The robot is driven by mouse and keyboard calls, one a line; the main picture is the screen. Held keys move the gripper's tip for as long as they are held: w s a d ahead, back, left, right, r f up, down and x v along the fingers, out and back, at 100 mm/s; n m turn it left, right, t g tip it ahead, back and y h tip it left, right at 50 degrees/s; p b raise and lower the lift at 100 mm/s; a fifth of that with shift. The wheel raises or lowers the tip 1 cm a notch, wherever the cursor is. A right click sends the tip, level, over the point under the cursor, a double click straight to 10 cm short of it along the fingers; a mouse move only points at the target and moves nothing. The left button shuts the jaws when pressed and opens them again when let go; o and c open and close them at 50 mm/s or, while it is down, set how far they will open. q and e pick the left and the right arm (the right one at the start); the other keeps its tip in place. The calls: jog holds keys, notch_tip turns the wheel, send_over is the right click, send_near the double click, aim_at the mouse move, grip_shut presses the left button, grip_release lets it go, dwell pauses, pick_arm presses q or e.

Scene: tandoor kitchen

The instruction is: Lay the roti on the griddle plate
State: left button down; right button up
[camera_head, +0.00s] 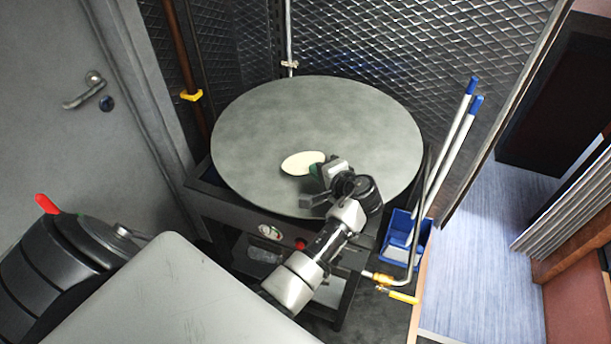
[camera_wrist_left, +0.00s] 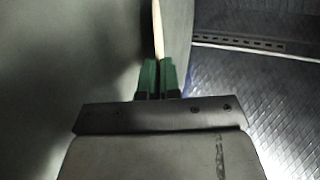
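The griddle plate (camera_head: 360,110) is a large round grey disc on a dark stand, in the middle of the head view. The roti (camera_head: 303,162) is a pale flat oval over its near middle part. My left gripper (camera_head: 317,172) reaches over the plate from the near side, with its green fingers shut on the roti's near edge. In the left wrist view the fingers (camera_wrist_left: 158,77) pinch the roti (camera_wrist_left: 158,28), seen edge-on as a thin strip. I cannot tell whether the roti touches the plate. My right gripper is not in view.
A blue holder (camera_head: 402,240) with long blue-tipped handles stands close right of the plate. A mesh wall (camera_head: 400,40) rises behind, and a grey door (camera_head: 50,130) is at the left. Yellow-handled pipes run near the stand. Most of the plate is bare.

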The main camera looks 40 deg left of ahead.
pick_arm(q)
jog(key=shift+f, duration=0.1)
jog(key=c, duration=1.5)
grip_release()
